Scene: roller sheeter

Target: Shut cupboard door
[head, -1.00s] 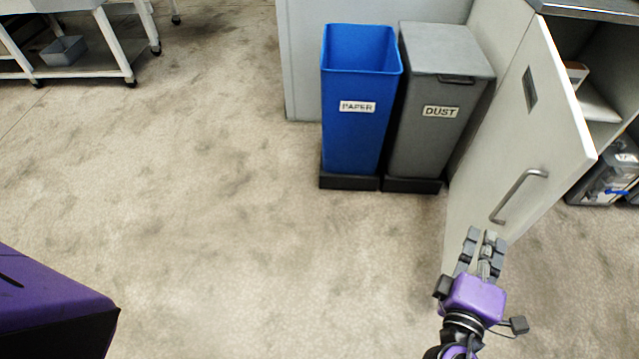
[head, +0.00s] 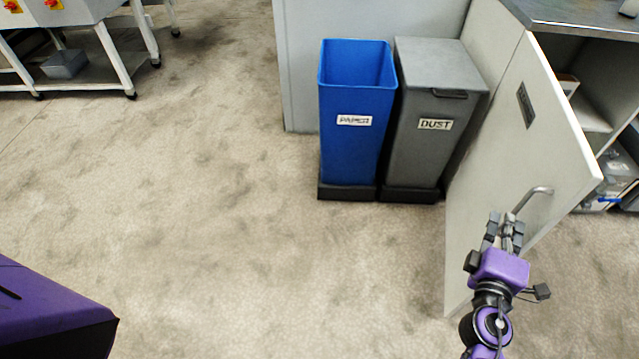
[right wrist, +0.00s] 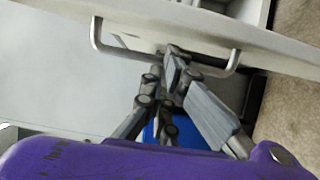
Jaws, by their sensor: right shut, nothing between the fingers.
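The white cupboard door (head: 500,170) stands open at the right of the head view, with a dark label near its top. Its metal bar handle (head: 534,196) is partly hidden behind my right gripper (head: 507,220). The right gripper is shut and empty, at the lower part of the handle. In the right wrist view the fingers (right wrist: 172,68) lie at the handle (right wrist: 108,46), in front of the door (right wrist: 225,25); I cannot tell whether they touch it. The open cupboard (head: 600,95) shows shelves with items inside. My left gripper is not in view.
A blue paper bin (head: 352,120) and a grey dust bin (head: 432,115) stand left of the door. A metal counter top (head: 575,14) is above the cupboard. A wheeled white table (head: 110,55) is far left. The middle floor (head: 230,220) is clear.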

